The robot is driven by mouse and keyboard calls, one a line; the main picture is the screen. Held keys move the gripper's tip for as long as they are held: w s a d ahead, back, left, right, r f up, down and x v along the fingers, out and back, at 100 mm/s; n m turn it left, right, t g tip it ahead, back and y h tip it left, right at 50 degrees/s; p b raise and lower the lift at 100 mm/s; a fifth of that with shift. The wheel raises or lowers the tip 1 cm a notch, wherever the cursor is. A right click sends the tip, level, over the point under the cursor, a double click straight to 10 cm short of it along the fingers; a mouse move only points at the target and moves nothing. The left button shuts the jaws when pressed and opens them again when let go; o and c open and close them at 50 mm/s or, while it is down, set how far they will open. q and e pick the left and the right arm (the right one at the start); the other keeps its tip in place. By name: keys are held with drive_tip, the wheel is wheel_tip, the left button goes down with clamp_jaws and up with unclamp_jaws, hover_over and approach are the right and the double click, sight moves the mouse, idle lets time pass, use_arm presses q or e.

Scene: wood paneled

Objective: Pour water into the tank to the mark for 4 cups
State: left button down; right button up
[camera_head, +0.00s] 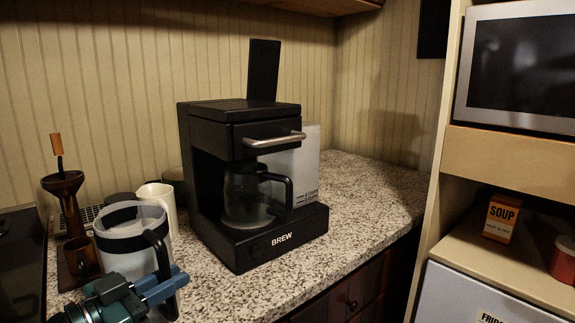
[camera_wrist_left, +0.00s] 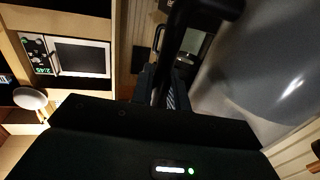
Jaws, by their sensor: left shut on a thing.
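The black coffee maker (camera_head: 215,150) stands upright on the counter, with a dark panel like a raised lid (camera_head: 263,70) at its back. A pale grey tank (camera_head: 308,150) shows at its right rear, with small marks and lettering low on its side, too small to read surely. The water level in the tank cannot be told. My left gripper (camera_head: 160,288) is shut on the black handle of a clear pitcher (camera_head: 122,262), left of the coffee maker. The pitcher is nearly upright and looks pale inside. The left wrist view shows the handle (camera_wrist_left: 168,50) between the fingers (camera_wrist_left: 162,88).
A glass carafe (camera_head: 243,198) sits in the coffee maker. A white mug (camera_head: 158,197), a brown cup (camera_head: 82,257) and a dark wooden stand (camera_head: 66,195) are at the left. The granite counter (camera_head: 365,200) is clear to the right. A shelf unit with a microwave (camera_head: 520,70) stands beyond.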

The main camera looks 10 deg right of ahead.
sight(161, 248)
use_arm(q)
drive_tip(key=shift+r, duration=0.2)
drive_tip(key=shift+r+p, duration=2.4)
drive_tip(key=shift+r, duration=0.05)
